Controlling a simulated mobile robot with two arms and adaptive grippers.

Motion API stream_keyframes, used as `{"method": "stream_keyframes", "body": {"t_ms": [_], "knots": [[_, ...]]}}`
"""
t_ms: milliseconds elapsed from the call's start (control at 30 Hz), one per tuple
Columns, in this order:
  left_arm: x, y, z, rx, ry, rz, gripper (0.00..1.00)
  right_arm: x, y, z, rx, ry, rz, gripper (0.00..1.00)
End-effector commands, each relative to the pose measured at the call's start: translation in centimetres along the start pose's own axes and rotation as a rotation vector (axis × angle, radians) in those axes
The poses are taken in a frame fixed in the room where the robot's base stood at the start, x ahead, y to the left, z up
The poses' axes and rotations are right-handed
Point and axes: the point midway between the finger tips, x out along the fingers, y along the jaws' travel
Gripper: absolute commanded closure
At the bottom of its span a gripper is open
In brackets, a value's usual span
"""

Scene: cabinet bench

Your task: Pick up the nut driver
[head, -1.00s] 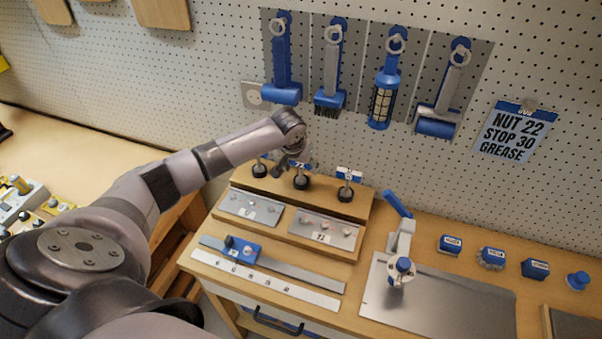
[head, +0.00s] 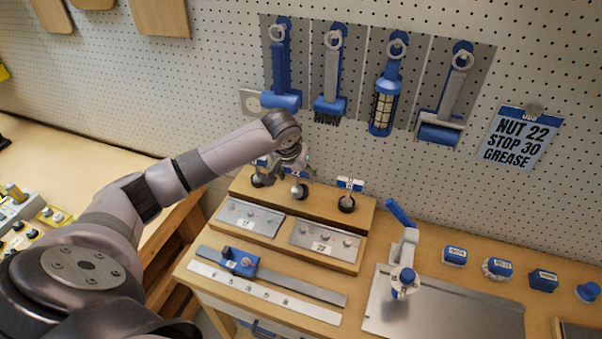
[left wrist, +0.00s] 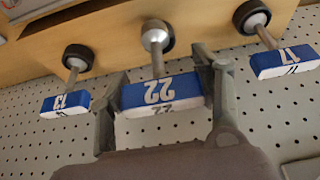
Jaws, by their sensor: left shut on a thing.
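The nut driver marked 22 (left wrist: 160,94) has a blue and white block handle and a silver shaft. It is the middle one of three drivers at the wooden rack (head: 325,208). My left gripper (left wrist: 160,84) is shut on its handle, one finger at each end; in the head view the gripper (head: 293,160) is over the middle of the rack. The shaft's silver end meets a black collar; I cannot tell whether it is fully seated. The driver marked 13 (left wrist: 65,104) and the driver marked 17 (left wrist: 285,62) stand on either side, apart from the fingers. My right gripper is not in view.
Metal plates (head: 250,217) lie before the rack, with a ruler and blue slider (head: 240,262) nearer. A blue-handled clamp (head: 403,250) stands to the right. Tools hang on the pegboard above, beside a sign (head: 518,137) reading NUT 22, STOP 30, GREASE.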

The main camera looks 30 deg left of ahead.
Motion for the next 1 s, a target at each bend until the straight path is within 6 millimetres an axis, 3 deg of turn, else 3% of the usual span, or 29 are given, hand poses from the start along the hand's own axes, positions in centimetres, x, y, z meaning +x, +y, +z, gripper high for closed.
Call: {"method": "stream_keyframes", "body": {"t_ms": [300, 500, 700, 1000], "knots": [[-3.0, -0.1, 8.1, 0.004, 0.001, -0.003, 0.75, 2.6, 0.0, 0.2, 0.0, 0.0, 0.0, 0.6], [-4.6, -0.1, 11.6, 0.002, 0.002, -0.002, 0.75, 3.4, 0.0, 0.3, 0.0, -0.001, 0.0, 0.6], [-5.5, 0.0, 13.2, -0.001, 0.003, 0.0, 0.75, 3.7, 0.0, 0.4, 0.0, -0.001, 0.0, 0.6], [-5.7, 0.0, 13.4, -0.002, 0.003, 0.0, 0.75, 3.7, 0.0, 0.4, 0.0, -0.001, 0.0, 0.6]]}}
